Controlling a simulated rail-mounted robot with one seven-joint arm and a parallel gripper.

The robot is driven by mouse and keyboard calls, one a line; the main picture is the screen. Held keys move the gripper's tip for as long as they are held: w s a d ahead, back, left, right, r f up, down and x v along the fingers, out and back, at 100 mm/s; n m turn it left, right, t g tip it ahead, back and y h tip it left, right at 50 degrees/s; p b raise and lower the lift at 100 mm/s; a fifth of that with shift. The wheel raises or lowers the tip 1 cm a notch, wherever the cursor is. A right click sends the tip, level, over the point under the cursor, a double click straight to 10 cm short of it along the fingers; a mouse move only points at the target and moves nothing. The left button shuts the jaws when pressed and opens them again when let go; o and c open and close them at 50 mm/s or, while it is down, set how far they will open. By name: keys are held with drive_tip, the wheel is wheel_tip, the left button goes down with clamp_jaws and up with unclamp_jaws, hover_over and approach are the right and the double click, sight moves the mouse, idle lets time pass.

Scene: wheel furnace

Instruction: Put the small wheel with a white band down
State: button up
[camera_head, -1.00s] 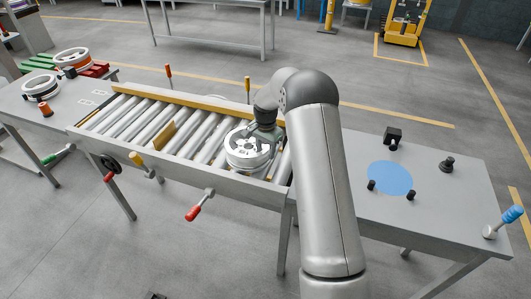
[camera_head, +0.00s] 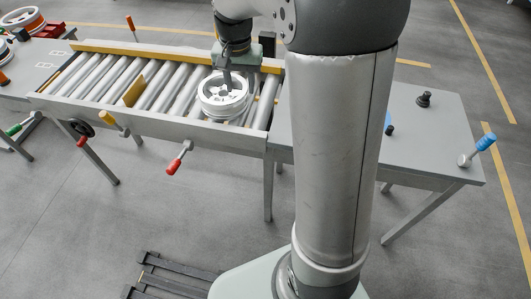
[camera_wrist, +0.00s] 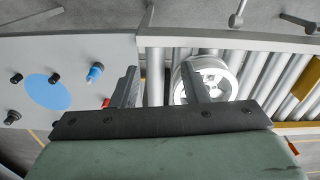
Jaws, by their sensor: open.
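The small wheel (camera_head: 222,100) is silvery white and lies flat on the rollers near the right end of the conveyor. In the wrist view, the wheel (camera_wrist: 222,76) is right of centre, partly hidden by one finger. My gripper (camera_head: 228,80) is at the wheel's upper side in the head view, with a finger overlapping the hub. In the wrist view, my gripper (camera_wrist: 160,84) is open, with bare rollers and the conveyor's end between its fingers. Nothing is held. I cannot tell whether a finger touches the wheel.
The roller conveyor (camera_head: 180,130) has a yellow divider (camera_head: 136,91) left of the wheel and red-handled and yellow-handled levers in front. The blue disc (camera_wrist: 47,91) with black pegs is on the adjoining table (camera_head: 440,140). Another wheel (camera_head: 20,17) is at the far left.

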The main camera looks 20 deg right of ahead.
drive_tip(key=s+a+f+n, duration=0.1)
drive_tip(key=s+n, duration=0.2)
drive_tip(key=s, duration=0.9)
drive_tip(key=s+a+f+n, duration=0.1)
drive_tip(key=s+a+n, duration=0.1)
drive_tip(key=s, duration=1)
drive_tip(key=shift+f+n, duration=0.4)
drive_tip(key=shift+n, duration=0.1)
